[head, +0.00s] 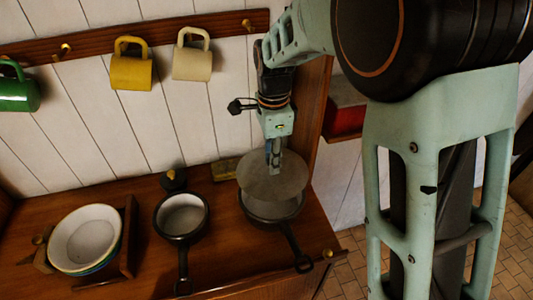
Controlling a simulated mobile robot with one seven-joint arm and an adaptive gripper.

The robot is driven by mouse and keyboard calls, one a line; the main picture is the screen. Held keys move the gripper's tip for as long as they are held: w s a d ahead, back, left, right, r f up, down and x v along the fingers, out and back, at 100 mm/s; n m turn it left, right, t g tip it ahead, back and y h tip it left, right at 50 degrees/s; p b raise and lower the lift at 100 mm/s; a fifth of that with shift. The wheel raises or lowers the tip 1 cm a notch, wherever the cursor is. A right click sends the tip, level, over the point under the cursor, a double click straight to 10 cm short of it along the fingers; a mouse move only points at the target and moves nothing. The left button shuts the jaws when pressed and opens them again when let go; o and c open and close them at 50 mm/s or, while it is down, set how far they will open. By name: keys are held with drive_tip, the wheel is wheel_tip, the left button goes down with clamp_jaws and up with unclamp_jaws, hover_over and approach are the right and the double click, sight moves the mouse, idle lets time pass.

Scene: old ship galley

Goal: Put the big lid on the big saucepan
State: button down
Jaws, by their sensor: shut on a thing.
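The big lid (262,184) is a flat grey disc. My gripper (273,160) is shut on it from above, by what seems to be its knob, which the fingers hide. The big saucepan (272,212) is dark with a long handle pointing toward the front right. It stands at the right end of the wooden counter. The lid is over the back part of the saucepan, and the front of the pan's inside shows below the lid's edge. The lid looks raised above the rim; the exact gap cannot be told.
A smaller saucepan (181,236) stands to the left, with a dark knobbed object (173,181) behind it. Stacked bowls (86,239) sit in a wooden rack (129,235) further left. Mugs hang from a wall rail (100,41). The counter ends just right of the big saucepan.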

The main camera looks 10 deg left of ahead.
drive_tip(key=shift+f+b, duration=2.25)
drive_tip(key=shift+f, duration=0.65)
drive_tip(key=shift+f+b, duration=0.55)
drive_tip(key=shift+f, duration=0.45)
drive_tip(key=shift+f, duration=0.4)
drive_tip(key=c, duration=1.6)
unclamp_jaws()
drive_tip(key=shift+s, duration=0.1)
drive_tip(key=shift+r+p, duration=2.6)
drive_tip(key=shift+r, duration=0.95)
